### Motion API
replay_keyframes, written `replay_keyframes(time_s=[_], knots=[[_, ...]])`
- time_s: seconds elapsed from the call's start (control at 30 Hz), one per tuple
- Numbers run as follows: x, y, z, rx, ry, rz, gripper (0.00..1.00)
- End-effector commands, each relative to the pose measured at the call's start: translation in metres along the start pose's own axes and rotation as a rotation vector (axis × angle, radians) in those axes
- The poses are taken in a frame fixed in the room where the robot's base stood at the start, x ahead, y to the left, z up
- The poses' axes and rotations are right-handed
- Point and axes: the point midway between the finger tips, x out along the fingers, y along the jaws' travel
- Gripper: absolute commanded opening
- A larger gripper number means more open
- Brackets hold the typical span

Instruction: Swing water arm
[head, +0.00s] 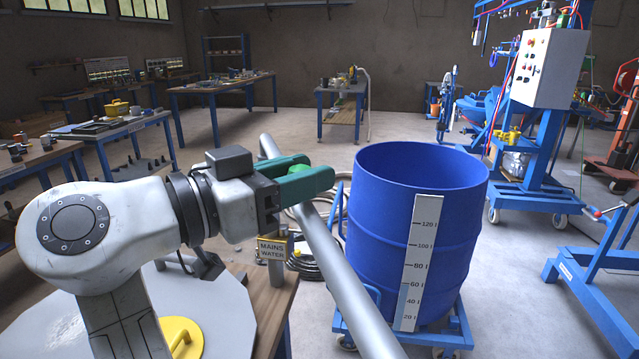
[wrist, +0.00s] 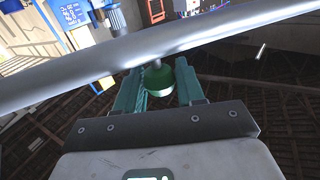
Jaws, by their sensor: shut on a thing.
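The water arm (head: 341,253) is a long grey pipe. In the head view it slants from behind my gripper down to the bottom edge, left of the blue drum. In the wrist view the pipe (wrist: 150,52) crosses the whole upper part. A green knob (wrist: 182,104) on a short stem hangs from the pipe. My gripper (head: 304,181) has teal fingers and is shut on this green knob, close beside the pipe. In the wrist view the knob sits between the two fingers (wrist: 162,98). Most of the knob is hidden in the head view.
The blue drum (head: 376,225) with a litre scale (head: 421,235) stands open on a blue trolley at right. A "MAINS WATER" sign (head: 272,249) is below my gripper at the wooden table's edge. A blue machine frame with a white control box (head: 550,67) stands behind right. Floor beyond is mostly free.

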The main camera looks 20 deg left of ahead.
Motion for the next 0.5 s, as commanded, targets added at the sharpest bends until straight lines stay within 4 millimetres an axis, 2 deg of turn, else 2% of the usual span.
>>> replay_keyframes(time_s=[0.5], knots=[[-0.0035, -0.0059, 0.0017, -0.003, -0.005, 0.03, 0.0]])
